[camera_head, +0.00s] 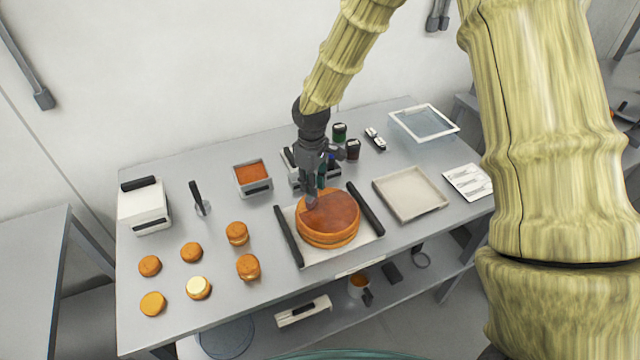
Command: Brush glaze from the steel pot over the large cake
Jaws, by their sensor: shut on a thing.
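The large cake (330,228) is round, with a glossy red-brown top and paler orange sides. It sits on a white tray (291,214) with black bars along both sides. My gripper (313,190) points down over the cake's back left edge. It is shut on a slim dark brush, mostly hidden by the fingers, whose lower end is at or just above the cake top; I cannot tell if it touches. A square steel container (256,187) with orange-red contents stands behind and left of the cake. I cannot make out a separate round pot.
Several small round cakes (191,252) stand at the front left, near a white box (145,206) and a black-handled tool (199,198). Dark jars (352,150) stand behind my gripper. A beige tray (409,193), a clear bin (424,122) and a white card (467,182) lie at right.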

